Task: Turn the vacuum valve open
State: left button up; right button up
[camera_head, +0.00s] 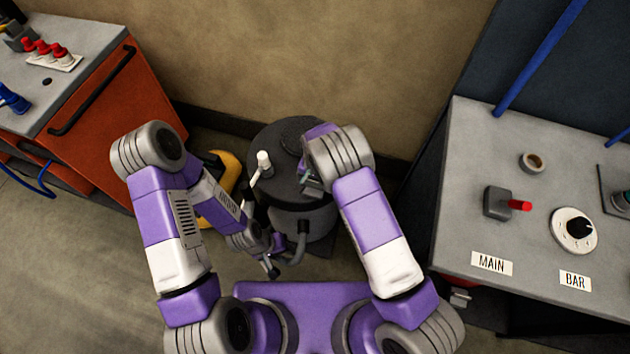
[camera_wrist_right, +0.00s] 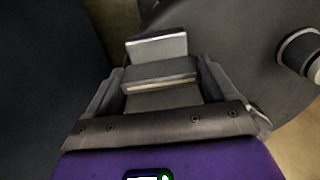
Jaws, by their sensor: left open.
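A dark round drum (camera_head: 258,135) stands on the floor between my arms. On its lid, a small post with a white cap (camera_head: 263,158) and a pale bar sticks up. A capped stub (camera_wrist_right: 300,52) also shows at the right of the right wrist view. My left gripper (camera_head: 276,254) is open, low in front of the drum near a grey bent pipe (camera_head: 302,238). My right gripper (camera_head: 311,184) is over the drum's right side, mostly hidden by its own arm. Its jaw parts (camera_wrist_right: 158,62) show in the wrist view, with nothing clearly between them. No label marks a vacuum valve.
A grey bench (camera_head: 465,190) at right carries a red-handled switch (camera_head: 510,204) by a MAIN label and a dial (camera_head: 573,231) by a BAR label. A red cabinet (camera_head: 115,120) stands at left. A yellow curved object (camera_head: 230,172) is left of the drum.

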jog(key=shift+c, duration=1.3)
jog(key=n+b, duration=0.1)
jog(key=n, duration=0.3)
jog(key=n+b, duration=0.1)
jog(key=n, duration=0.3)
jog(key=shift+n+b, duration=0.3)
jog(key=shift+b, duration=0.05)
jog(key=n+b, duration=0.1)
jog(key=n, duration=0.3)
jog(key=shift+n+b, duration=0.35)
jog(key=shift+n, duration=2.35)
jog(key=o, duration=0.8)
